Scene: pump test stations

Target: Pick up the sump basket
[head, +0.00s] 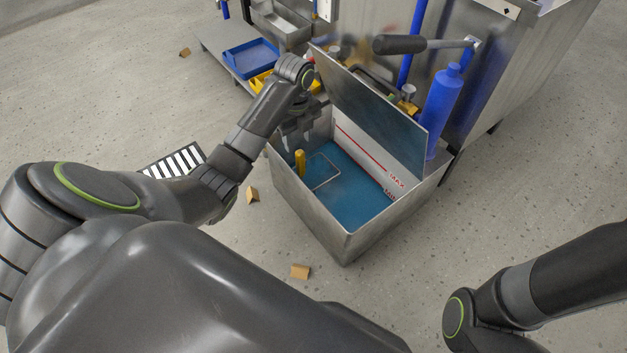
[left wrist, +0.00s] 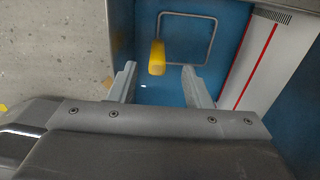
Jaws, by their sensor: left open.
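The open metal sump box (head: 318,218) holds blue liquid (head: 350,198). The sump basket shows as a yellow upright grip (head: 300,163) beside a thin wire rectangle (head: 338,181) at the liquid's surface, near the box's left wall; anything below is hidden. My left gripper (head: 298,143) is over the far left part of the box, pointing down, open and empty. In the left wrist view the yellow grip (left wrist: 157,57) stands just ahead of the open fingers (left wrist: 158,78), roughly centred between them and apart from both. My right gripper is out of view.
The box's raised lid (head: 372,100) stands tilted along its far side. A blue bottle (head: 440,108) and a black-handled lever (head: 405,45) are behind it. A blue tray (head: 250,58) sits at the back left. Small tan blocks (head: 300,271) lie on the floor.

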